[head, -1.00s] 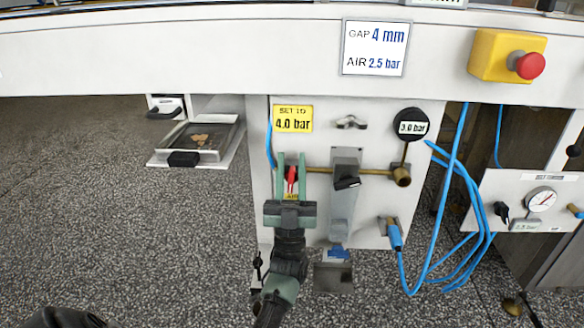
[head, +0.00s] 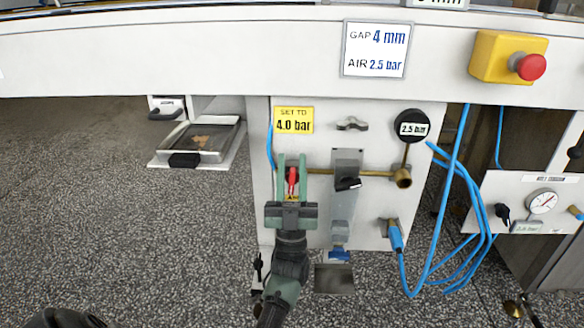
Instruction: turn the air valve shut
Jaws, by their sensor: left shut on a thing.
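The air valve shows as a small red handle (head: 292,177) above a yellow "AIR" tag, at the left end of a brass pipe (head: 380,173) on the white panel. My left gripper (head: 291,160) has its green fingers on either side of the red handle and is shut on it. The handle looks about upright; the valve body behind is mostly hidden by the gripper. A round black gauge (head: 412,126) on the pipe's right reads 2.5 bar.
A yellow card (head: 293,120) says "SET TO 4.0 bar"; a white sign (head: 375,48) says "GAP 4 mm, AIR 2.5 bar". A grey regulator (head: 345,200) with a black knob is close right of the gripper. Blue hoses (head: 470,215) hang at right, below a red stop button (head: 531,67).

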